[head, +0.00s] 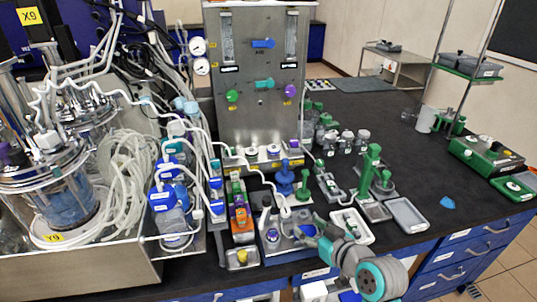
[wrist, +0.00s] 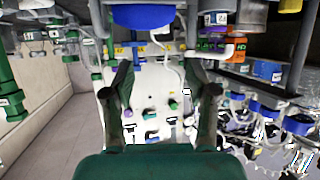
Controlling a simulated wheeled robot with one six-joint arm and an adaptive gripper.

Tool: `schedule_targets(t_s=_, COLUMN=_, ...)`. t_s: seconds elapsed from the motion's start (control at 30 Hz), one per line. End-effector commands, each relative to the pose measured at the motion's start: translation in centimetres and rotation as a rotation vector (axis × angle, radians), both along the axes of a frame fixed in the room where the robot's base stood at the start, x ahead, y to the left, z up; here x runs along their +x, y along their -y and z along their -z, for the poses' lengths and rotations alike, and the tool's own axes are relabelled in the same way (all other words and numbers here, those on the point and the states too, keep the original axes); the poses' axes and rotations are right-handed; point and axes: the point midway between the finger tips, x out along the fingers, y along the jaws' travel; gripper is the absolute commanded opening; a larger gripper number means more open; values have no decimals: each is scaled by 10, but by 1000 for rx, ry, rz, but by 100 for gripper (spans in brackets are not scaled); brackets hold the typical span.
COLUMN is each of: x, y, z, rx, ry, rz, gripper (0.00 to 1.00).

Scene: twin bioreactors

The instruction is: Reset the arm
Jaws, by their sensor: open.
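My gripper (wrist: 163,92) shows in the wrist view with its two dark fingers spread wide apart. It is open, and nothing is between the fingers. The wrist picture looks upside down. Between and behind the fingers is a pale panel (wrist: 152,110) with small coloured knobs. In the head view my arm, grey with teal joint covers, reaches in from the bottom right over the bench's front edge. The gripper (head: 312,236) is near the small trays there. Its fingertips are hard to make out among the clutter.
A steel panel (head: 262,75) with valves stands at the back. A glass vessel (head: 60,195) with looped tubing is at left. A white tray (head: 352,226), a grey tray (head: 408,214) and green stands (head: 371,165) crowd the front. The dark benchtop (head: 400,125) is mostly clear at right.

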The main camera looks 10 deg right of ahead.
Motion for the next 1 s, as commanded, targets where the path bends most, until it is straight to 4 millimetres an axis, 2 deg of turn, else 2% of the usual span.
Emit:
schedule_targets(t_s=0.17, x=-10, y=-2, z=14, rx=12, ry=-5, rz=19, gripper=57)
schedule_targets(t_s=0.37, x=-49, y=-8, z=56, rx=45, ry=-12, rz=94, gripper=57)
schedule_targets(t_s=0.5, x=-84, y=-11, z=83, rx=61, ry=-10, rz=150, gripper=57)
schedule_targets(t_s=0.7, x=-139, y=-14, z=112, rx=68, ry=-2, rz=218, gripper=57)
schedule_targets(t_s=1.0, x=-228, y=-17, z=131, rx=58, ry=21, rz=287, gripper=57)
